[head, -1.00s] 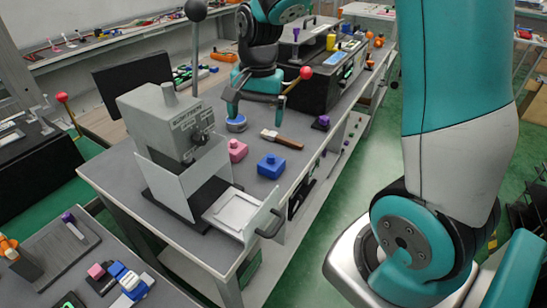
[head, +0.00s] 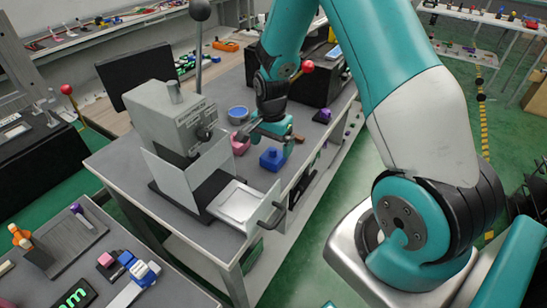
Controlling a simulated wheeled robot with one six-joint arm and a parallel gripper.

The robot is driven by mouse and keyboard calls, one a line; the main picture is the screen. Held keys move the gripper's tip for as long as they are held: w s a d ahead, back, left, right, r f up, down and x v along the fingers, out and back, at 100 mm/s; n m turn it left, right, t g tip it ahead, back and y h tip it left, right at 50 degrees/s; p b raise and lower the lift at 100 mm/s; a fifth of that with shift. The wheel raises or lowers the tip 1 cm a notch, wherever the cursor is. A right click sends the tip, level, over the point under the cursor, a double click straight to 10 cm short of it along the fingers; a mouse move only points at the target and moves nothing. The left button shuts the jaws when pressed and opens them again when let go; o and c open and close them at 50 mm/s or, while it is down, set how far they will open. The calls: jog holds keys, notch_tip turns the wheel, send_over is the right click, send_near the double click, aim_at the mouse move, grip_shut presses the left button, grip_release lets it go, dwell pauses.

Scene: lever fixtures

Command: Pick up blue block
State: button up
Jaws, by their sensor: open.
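The blue block (head: 272,159), with a small knob on top, sits on the grey workbench (head: 232,282) beside the front edge. My gripper (head: 268,138) is open and pointed down, just above and behind the block. Its fingers spread to either side, with nothing seen between them. I cannot tell whether a finger touches the block. The arm partly hides the bench behind it.
A pink block (head: 240,146) stands close left of the blue block. A round blue-topped piece (head: 237,113) lies behind it. A grey lever press (head: 168,125) with an open tray (head: 240,203) stands at the left. A purple piece (head: 323,116) is farther right.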

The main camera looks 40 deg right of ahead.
aim_at(273, 149)
jog(key=shift+d+f+p, duration=0.15)
jog(key=shift+f+p, duration=0.2)
jog(key=shift+f, duration=0.85)
jog(key=shift+d+f+p, duration=0.1)
jog(key=shift+f+p, duration=0.2)
jog(key=shift+f, duration=0.85)
jog(key=c, duration=1.1)
jog(key=shift+r, duration=0.1)
jog(key=shift+c, duration=0.2)
